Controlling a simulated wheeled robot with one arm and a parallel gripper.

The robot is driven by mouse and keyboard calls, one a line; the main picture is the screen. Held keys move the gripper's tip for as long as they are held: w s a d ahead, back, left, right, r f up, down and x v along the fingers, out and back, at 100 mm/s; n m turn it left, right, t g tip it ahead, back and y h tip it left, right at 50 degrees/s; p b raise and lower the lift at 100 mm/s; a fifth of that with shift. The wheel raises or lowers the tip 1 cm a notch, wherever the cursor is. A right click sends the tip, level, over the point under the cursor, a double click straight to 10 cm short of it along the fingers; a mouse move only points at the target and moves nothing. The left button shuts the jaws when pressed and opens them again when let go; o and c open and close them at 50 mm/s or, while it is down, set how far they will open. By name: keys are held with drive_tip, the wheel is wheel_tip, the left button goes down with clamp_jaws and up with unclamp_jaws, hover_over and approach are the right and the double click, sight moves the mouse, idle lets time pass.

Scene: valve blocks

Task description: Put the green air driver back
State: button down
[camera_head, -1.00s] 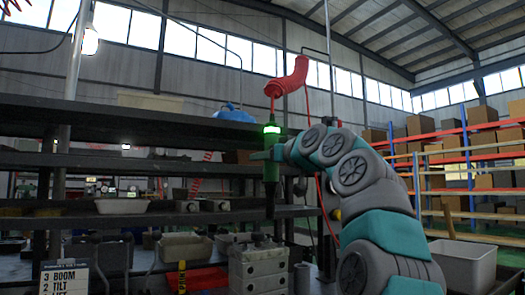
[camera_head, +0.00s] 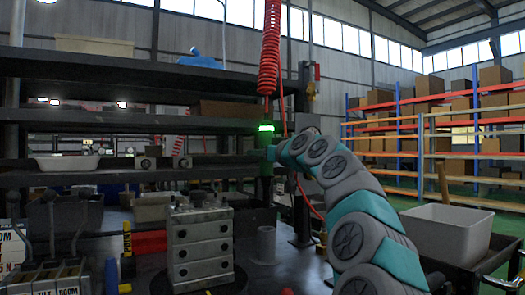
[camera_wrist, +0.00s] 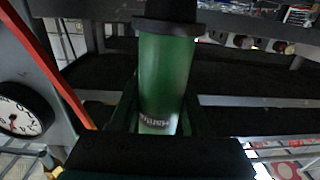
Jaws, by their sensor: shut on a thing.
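The green air driver (camera_head: 266,168) hangs upright near the middle of the head view, with a lit green ring near its top. My gripper (camera_head: 269,153) is shut on its body. In the wrist view the driver's green barrel (camera_wrist: 165,75) stands between my dark fingers, with a black collar above it and pale lettering low on the barrel. A red coiled hose (camera_head: 269,50) hangs straight down above the driver. The driver's lower tip is hard to make out against the dark background.
A grey valve block (camera_head: 199,245) stands on the bench at lower left of the driver. Dark shelves (camera_head: 120,75) run behind. A post (camera_head: 303,190) stands just right of the driver. A pale bin (camera_head: 445,235) is at right.

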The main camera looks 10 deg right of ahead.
sight(261, 169)
drive_tip(key=shift+f+b, duration=0.1)
drive_tip(key=shift+b, duration=0.2)
drive_tip(key=shift+f+b, duration=2.1)
drive_tip(key=shift+f, duration=0.15)
drive_tip(key=shift+s+d+f+b, duration=0.1)
drive_tip(key=shift+s+f+b, duration=0.05)
drive_tip(key=shift+f+b, duration=2.2)
drive_tip(key=shift+c, duration=1.4)
unclamp_jaws()
